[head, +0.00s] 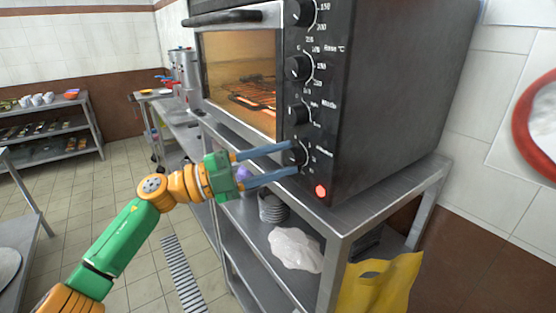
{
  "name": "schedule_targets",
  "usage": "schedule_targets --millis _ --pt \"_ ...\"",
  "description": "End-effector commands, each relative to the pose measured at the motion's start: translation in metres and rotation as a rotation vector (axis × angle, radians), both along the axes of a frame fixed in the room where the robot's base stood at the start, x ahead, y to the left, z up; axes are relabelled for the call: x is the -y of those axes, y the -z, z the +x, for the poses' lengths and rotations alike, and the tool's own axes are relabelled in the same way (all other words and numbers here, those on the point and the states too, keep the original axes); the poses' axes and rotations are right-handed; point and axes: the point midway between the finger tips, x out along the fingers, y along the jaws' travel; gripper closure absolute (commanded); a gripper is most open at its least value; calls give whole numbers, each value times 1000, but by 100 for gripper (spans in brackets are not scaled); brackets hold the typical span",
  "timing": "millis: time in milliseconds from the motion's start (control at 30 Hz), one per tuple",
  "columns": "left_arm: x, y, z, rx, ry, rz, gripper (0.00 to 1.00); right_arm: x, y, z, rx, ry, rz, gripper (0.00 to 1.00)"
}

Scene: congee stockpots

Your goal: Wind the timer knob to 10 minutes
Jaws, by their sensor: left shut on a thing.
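The timer knob (289,158) is the lowest of the black knobs on the oven's dark control panel (324,110). My left gripper (294,160) reaches in from the left, its two blue-grey fingers shut on the knob from above and below. The fingers cover part of the knob, and its pointer setting cannot be read. The oven (400,90) stands on a steel stand. My right gripper does not show.
Three more knobs, such as the mode knob (298,114), sit above, and a red light (320,190) below. The oven door handle (222,18) juts out at upper left. The stand (345,222) holds a white bag (296,249) on its shelf. A yellow bag (382,285) hangs at lower right.

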Motion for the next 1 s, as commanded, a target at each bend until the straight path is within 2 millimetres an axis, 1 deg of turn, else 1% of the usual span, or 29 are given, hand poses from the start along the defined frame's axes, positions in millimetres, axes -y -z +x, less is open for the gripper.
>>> schedule_targets --millis 100,133,167,200,233,533,567,700,800,900,1000 --pt "0 -1 0 0 -2 -3 100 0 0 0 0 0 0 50" --pt "0 -1 0 0 -2 -3 52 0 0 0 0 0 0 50" --pt "0 -1 0 0 -2 -3 44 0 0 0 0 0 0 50" --pt "0 -1 0 0 -2 -2 33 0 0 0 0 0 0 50" --pt "0 -1 0 0 -2 -2 27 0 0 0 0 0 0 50" --pt "-3 1 0 0 -2 -2 27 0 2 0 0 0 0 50" --pt "-6 3 -1 0 -2 -1 27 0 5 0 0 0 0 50" --pt "-34 12 -8 0 -5 0 27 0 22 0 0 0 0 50" --pt "-53 15 -13 0 -5 -1 27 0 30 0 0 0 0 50" --pt "-64 15 -16 0 -2 -1 27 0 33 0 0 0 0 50" --pt "-68 13 -17 -1 -1 -1 27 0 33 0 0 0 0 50"
